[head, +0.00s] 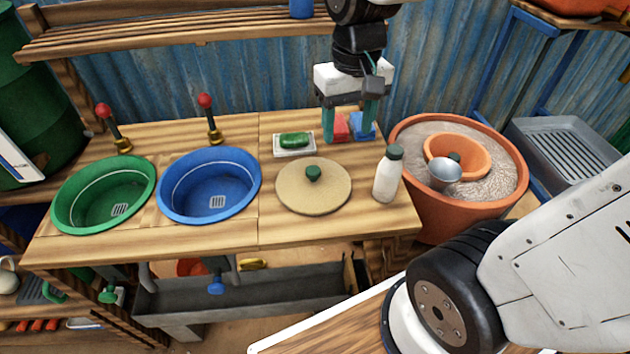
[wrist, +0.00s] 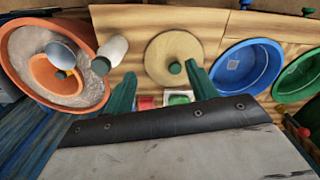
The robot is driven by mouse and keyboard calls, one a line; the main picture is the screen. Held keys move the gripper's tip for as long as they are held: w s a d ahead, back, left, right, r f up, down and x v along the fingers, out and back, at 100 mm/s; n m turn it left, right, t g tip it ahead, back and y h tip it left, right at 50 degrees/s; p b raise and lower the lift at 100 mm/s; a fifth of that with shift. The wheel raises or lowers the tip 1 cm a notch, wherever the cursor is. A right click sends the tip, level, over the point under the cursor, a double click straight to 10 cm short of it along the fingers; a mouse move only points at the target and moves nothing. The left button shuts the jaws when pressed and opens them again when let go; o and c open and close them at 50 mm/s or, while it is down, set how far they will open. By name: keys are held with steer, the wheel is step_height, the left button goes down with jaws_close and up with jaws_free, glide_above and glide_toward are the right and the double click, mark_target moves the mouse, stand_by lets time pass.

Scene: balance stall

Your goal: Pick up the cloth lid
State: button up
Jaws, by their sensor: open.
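The cloth lid (head: 313,195) is a round, flat tan disc with a dark green knob (head: 313,173) at its middle. It lies on the wooden counter to the right of the blue basin. In the wrist view the lid (wrist: 165,52) shows beyond the fingertips, with its knob near the right finger. My gripper (head: 349,138) has two teal fingers, open and pointing down, above the back right part of the counter, behind and to the right of the lid. Nothing shows between the fingers in the wrist view (wrist: 160,80) that they touch.
A white bottle (head: 387,174) with a green cap stands right of the lid. A green soap on a dish (head: 294,153), a red block (head: 341,130) and a blue block (head: 361,126) are behind it. Green (head: 68,212) and blue (head: 172,204) basins sit left; a terracotta pot (head: 458,221) stands right.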

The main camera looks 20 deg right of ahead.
steer(key=g, duration=0.1)
glide_above(313, 170)
steer(key=shift+m, duration=0.4)
steer(key=f, duration=1.2)
steer(key=shift+w+d+f, duration=0.15)
steer(key=shift+w+f, duration=0.05)
steer(key=shift+w, duration=0.15)
steer(key=shift+f, duration=0.35)
steer(key=f, duration=0.7)
steer(key=shift+s+f, duration=0.25)
steer(key=shift+s, duration=0.1)
steer(key=c, duration=1.1)
